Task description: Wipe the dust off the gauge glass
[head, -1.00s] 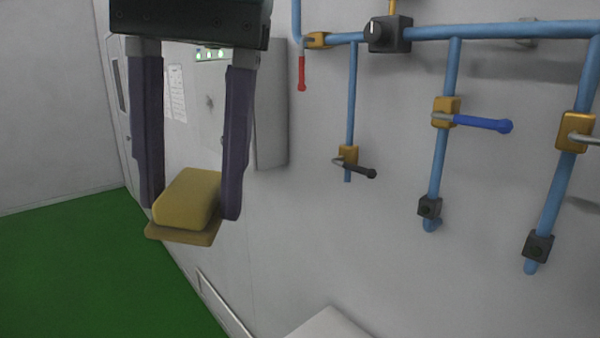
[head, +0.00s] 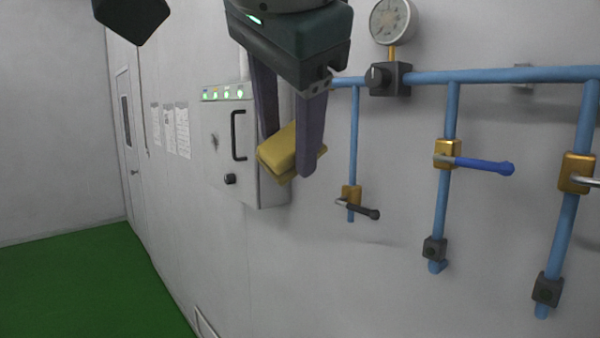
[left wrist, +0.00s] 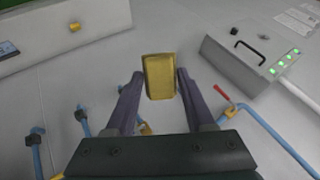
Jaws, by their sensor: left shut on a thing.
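My left gripper (head: 292,160) is shut on a yellow sponge-like block (head: 284,150), held in the air in front of the wall. The block also shows between the two fingers in the left wrist view (left wrist: 158,78). The round gauge (head: 391,20) is at the top of the head view, on a brass stem above a dark knob block; it has a pale face and its top edge is cut off. The gripper is to the left of the gauge and lower, apart from it. Dust on the glass is too small to tell. My right gripper is not in view.
Blue pipes (head: 500,75) with valves run along the wall at right. A blue lever (head: 484,165) and a black lever (head: 358,209) stick out. A grey cabinet (head: 222,150) with green lights is behind the gripper. Green floor (head: 85,285) lies clear at lower left.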

